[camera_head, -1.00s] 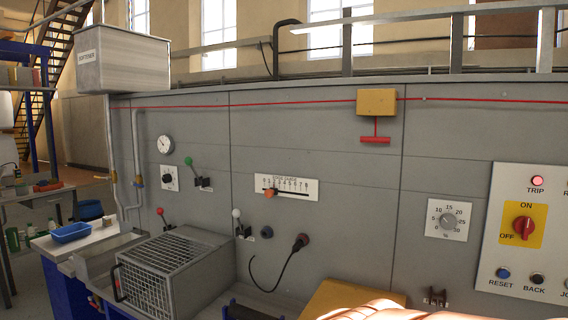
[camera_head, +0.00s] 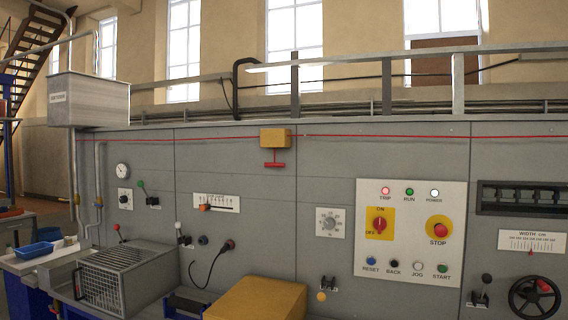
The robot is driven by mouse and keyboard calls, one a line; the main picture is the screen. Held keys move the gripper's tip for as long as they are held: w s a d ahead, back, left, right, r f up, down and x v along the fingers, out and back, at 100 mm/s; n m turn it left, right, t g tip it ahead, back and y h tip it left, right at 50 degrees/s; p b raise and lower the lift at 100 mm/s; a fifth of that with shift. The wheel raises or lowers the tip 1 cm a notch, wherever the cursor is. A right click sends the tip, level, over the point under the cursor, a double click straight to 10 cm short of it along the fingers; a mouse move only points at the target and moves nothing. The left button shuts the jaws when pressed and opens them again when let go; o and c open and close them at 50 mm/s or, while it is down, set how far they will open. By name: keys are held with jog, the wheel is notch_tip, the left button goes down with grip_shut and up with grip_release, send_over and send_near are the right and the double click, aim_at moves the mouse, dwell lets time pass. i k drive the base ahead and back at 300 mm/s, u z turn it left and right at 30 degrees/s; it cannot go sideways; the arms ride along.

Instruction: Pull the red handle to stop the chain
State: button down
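The red T-shaped handle (camera_head: 275,164) hangs below a yellow box (camera_head: 275,138) on the upper part of the grey machine panel. A red cord (camera_head: 400,136) runs along the panel at the height of the box, to both sides of it. The handle hangs straight down and nothing touches it. No chain can be made out. My gripper is not in view.
A control panel (camera_head: 410,228) with lit TRIP lamp stands right of the handle. Below sit a yellow box-shaped cover (camera_head: 258,300) and a wire cage (camera_head: 125,278). A handwheel (camera_head: 534,297) is at lower right. The panel face around the handle is clear.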

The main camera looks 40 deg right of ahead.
aim_at(273, 164)
jog(key=u, duration=1)
jog(key=i, duration=1.65)
jog(key=z, duration=0.8)
jog(key=i, duration=0.9)
jog(key=z, duration=0.9)
